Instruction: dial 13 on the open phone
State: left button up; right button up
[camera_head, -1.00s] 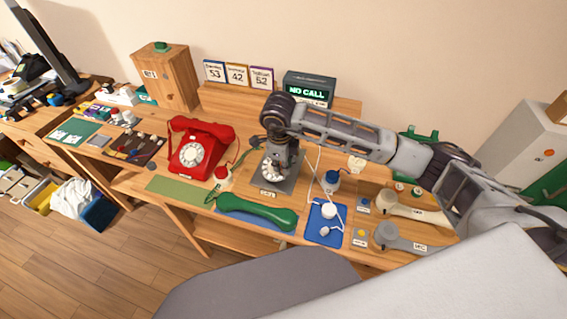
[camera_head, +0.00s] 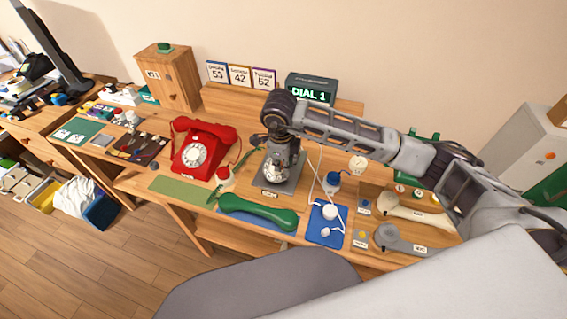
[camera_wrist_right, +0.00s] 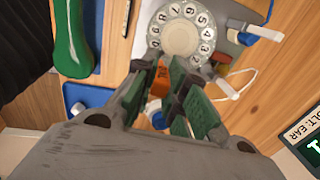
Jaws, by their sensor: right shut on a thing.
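The open phone is a grey base (camera_head: 295,183) with a white rotary dial (camera_head: 270,172), partly hidden by my gripper. In the wrist view the dial (camera_wrist_right: 181,34) shows its ring of numbers. My right gripper (camera_head: 275,176) points down over the dial. In the wrist view my right gripper (camera_wrist_right: 166,66) has its green-padded fingers close together at the dial's edge, shut on a small orange piece (camera_wrist_right: 160,82). I cannot tell whether it touches the dial. The display box (camera_head: 312,90) reads "DIAL 1". My left gripper is not in view.
A red telephone (camera_head: 197,150) stands left of the open phone. A green handset (camera_head: 258,212) lies in front of it. A blue mat (camera_head: 327,237) with a white corded part and two handsets (camera_head: 400,240) lie to the right. Number cards (camera_head: 240,76) stand behind.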

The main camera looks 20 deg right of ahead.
jog(key=shift+w, duration=0.1)
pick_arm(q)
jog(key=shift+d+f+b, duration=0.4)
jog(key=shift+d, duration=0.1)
pick_arm(e)
jog(key=shift+w+a+r, duration=0.1)
jog(key=shift+w+r, duration=0.3)
jog(key=shift+w, duration=0.45)
jog(key=shift+w+a+r, duration=0.1)
jog(key=shift+w+r, duration=0.25)
jog(key=shift+w, duration=0.55)
jog(key=shift+w+r, duration=0.4)
jog(key=shift+w, duration=0.45)
jog(key=shift+f, duration=0.1)
jog(key=shift+w+d+f+b, duration=0.1)
jog(key=shift+f+b, duration=0.15)
jog(key=shift+b, duration=0.1)
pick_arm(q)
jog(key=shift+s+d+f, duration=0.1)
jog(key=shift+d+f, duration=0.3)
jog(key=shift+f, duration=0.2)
pick_arm(e)
jog(key=shift+w+f, duration=0.1)
jog(key=shift+f, duration=0.15)
pick_arm(q)
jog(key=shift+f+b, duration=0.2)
jog(key=shift+b, duration=0.25)
